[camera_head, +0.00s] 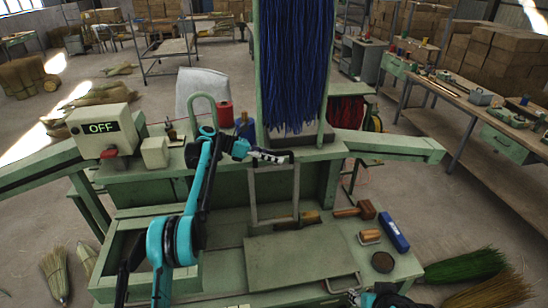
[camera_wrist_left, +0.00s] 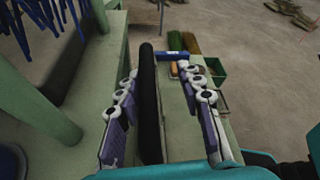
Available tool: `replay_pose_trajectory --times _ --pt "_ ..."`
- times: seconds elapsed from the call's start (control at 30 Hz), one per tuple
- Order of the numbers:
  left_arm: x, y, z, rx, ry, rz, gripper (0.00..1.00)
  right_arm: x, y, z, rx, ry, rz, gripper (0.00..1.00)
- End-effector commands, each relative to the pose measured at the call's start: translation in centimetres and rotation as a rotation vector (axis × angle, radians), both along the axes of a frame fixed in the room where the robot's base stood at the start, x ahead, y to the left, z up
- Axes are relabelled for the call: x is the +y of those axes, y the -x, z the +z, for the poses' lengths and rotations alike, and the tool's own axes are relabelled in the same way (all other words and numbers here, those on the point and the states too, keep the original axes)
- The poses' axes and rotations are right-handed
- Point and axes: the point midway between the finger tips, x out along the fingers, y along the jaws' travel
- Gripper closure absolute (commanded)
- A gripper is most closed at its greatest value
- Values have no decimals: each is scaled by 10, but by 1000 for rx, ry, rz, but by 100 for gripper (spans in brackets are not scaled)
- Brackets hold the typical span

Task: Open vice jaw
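An upright grey frame (camera_head: 297,190) stands on the green bench, with a dark bar across its top. My left gripper (camera_head: 272,156) is at this bar. In the left wrist view a long black bar (camera_wrist_left: 148,95) runs between the spread fingers of my left gripper (camera_wrist_left: 163,115), with a gap visible on the right. Firm contact is not visible. The vice jaw cannot be picked out surely; blue fibres (camera_head: 294,60) hang in a green upright holder behind the frame. My right gripper (camera_head: 378,298) is partly cut off at the bottom edge; its fingers are unclear.
A box reading "OFF" (camera_head: 100,130) stands at the left, with a red spool (camera_head: 225,114) farther right. A mallet (camera_head: 362,210), a blue box (camera_head: 394,231) and a dark round tin (camera_head: 382,262) lie on the bench's right side. A flat plate (camera_head: 300,260) covers its middle.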

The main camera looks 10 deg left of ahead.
Motion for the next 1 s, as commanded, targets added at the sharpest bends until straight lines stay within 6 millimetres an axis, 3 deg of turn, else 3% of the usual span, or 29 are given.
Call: replay_pose_trajectory --times 0.17,0.4,0.6,1.0 --pt "20 2 7 0 0 3 64 0 0 0 0 0 0 60" --pt "69 10 26 0 1 4 64 0 0 0 0 0 0 60" --pt "99 15 38 0 0 2 64 0 0 0 0 0 0 60" --pt "111 18 42 1 1 1 64 0 0 0 0 0 0 60"
